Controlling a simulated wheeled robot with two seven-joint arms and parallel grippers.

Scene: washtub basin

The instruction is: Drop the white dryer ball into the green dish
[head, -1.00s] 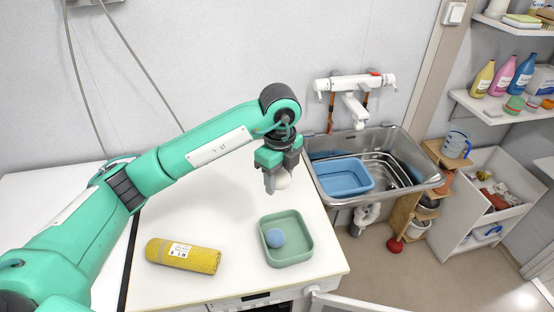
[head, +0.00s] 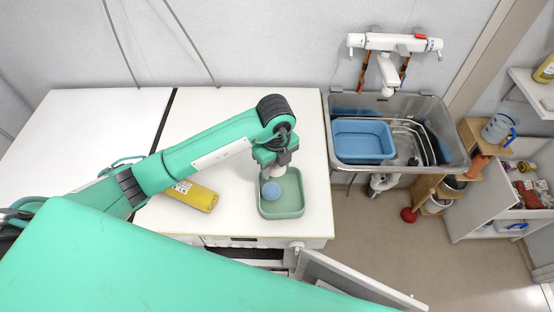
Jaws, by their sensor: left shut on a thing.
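The green dish (head: 285,211) lies on the white worktop, with a blue ball (head: 271,190) inside it toward its left side. My left gripper (head: 275,168) is over the far part of the dish, pointing down. It is shut on the white dryer ball (head: 279,172), which is mostly hidden by the fingers. The ball's exact height above the dish is hard to tell. My right gripper is not in view.
A metal sink (head: 444,160) with a blue basin (head: 363,141) stands to the right, under a white tap (head: 394,43). The worktop right of the dish is narrow but clear.

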